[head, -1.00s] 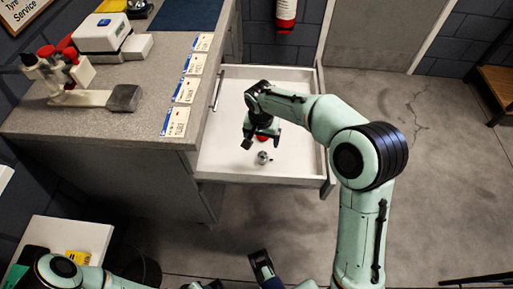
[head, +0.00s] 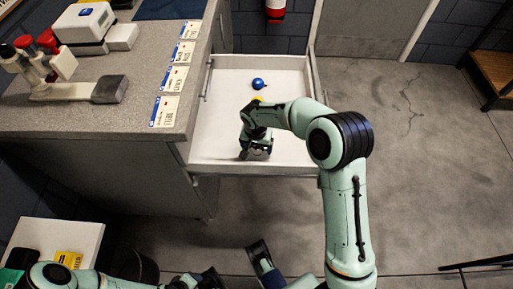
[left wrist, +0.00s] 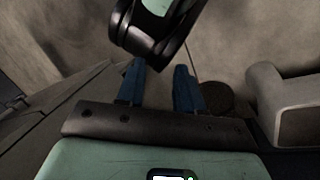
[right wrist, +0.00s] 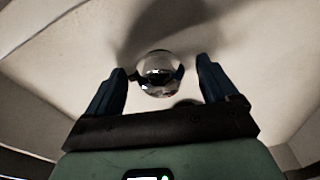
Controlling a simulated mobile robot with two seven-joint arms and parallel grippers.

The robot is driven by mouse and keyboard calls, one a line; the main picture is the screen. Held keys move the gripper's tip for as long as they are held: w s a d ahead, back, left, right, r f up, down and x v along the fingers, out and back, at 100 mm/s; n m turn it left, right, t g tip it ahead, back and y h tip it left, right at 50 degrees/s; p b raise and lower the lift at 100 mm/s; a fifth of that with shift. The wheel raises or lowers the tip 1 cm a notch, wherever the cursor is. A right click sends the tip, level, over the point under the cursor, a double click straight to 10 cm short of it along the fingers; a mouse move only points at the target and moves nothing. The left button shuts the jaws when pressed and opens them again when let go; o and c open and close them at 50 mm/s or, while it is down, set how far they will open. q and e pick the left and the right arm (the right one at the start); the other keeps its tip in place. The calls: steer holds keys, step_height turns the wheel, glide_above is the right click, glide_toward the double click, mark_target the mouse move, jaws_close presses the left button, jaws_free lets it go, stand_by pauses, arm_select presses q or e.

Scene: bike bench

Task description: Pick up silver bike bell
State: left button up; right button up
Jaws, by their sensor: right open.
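The silver bike bell (right wrist: 158,73) is a shiny round dome in the right wrist view. It lies on the white drawer floor, ahead of and between the fingertips of my right gripper (right wrist: 165,80). The fingers are open on either side of it, with no clear grip. In the head view my right gripper (head: 256,150) points down into the open drawer (head: 215,140) near its front. There the gripper and arm hide the silver bell. My left gripper (left wrist: 160,88) is open and empty, away from the drawer.
A blue bell (head: 258,84) lies farther back in the drawer, with a yellow item (head: 257,99) partly hidden behind my right arm. Drawer walls surround the gripper. The grey counter (head: 100,120) on the left holds price cards (head: 173,79) and a clamp-like tool (head: 80,89).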

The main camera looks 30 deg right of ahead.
steer(key=c, duration=1.1)
steer(key=shift+c, duration=0.2)
